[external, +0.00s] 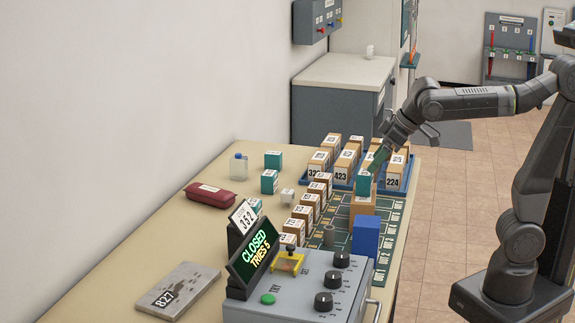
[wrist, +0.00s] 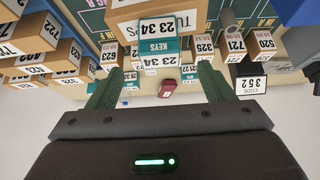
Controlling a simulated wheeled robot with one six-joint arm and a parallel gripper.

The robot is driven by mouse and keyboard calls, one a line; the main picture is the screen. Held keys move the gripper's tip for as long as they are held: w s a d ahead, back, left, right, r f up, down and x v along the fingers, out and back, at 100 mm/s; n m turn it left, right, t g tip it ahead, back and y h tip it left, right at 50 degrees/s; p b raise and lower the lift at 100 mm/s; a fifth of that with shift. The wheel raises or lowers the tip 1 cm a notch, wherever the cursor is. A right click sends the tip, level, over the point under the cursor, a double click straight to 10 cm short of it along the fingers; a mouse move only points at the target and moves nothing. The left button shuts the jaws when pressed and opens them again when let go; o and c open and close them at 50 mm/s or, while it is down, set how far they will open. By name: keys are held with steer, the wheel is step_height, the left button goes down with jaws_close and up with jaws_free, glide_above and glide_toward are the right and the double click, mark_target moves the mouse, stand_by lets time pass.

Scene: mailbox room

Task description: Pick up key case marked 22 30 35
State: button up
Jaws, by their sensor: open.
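A teal case (external: 363,183) stands on a wooden block (external: 361,206) on the green board. In the wrist view this teal case (wrist: 158,55) shows the word KEYS and what looks like 23 34; I cannot read 22 30 35 on it. More teal cases stand at the far left of the table: one at the back (external: 273,160), one in front of it (external: 269,181) and one by the display (external: 255,205). Their marks are too small to read. My gripper (external: 374,163) is open, its green fingers (wrist: 160,88) apart, close above the teal case on the block; contact is unclear.
Wooden numbered blocks stand in a blue tray (external: 333,184) behind and in rows on the green board (external: 390,237). A blue block (external: 366,236) and a grey console with CLOSED display (external: 253,254) are in front. A maroon pouch (external: 210,195) lies left. The left tabletop is mostly free.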

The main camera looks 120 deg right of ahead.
steer(key=shift+c, duration=1)
